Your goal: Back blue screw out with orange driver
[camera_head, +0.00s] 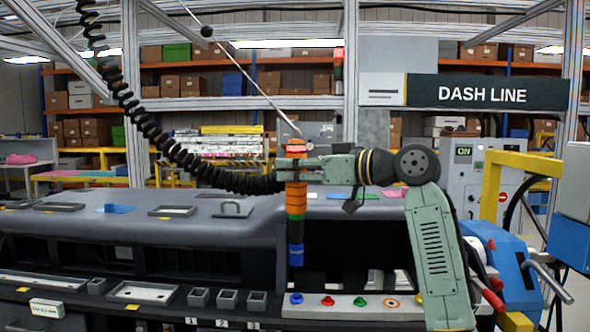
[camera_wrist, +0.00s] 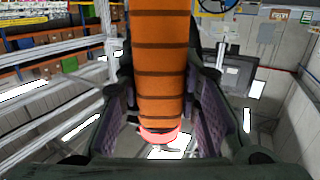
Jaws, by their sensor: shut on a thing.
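The orange driver (camera_head: 296,205) hangs upright in my gripper (camera_head: 298,170), which is shut on its banded orange body. In the wrist view the orange driver (camera_wrist: 160,60) fills the middle between the two finger pads of my gripper (camera_wrist: 160,110). The driver's dark lower end with a blue band points down, a little above the blue screw (camera_head: 296,299). The blue screw sits at the left end of a pale strip on the front of the dashboard module (camera_head: 150,232). The driver's tip and the screw look apart in the head view.
Beside the blue screw on the strip are a red screw (camera_head: 328,301), a green one (camera_head: 361,303) and others. Numbered small bins (camera_head: 227,299) stand to the left. A black coiled cable (camera_head: 180,155) reaches the driver from upper left. Blue equipment (camera_head: 505,270) stands at right.

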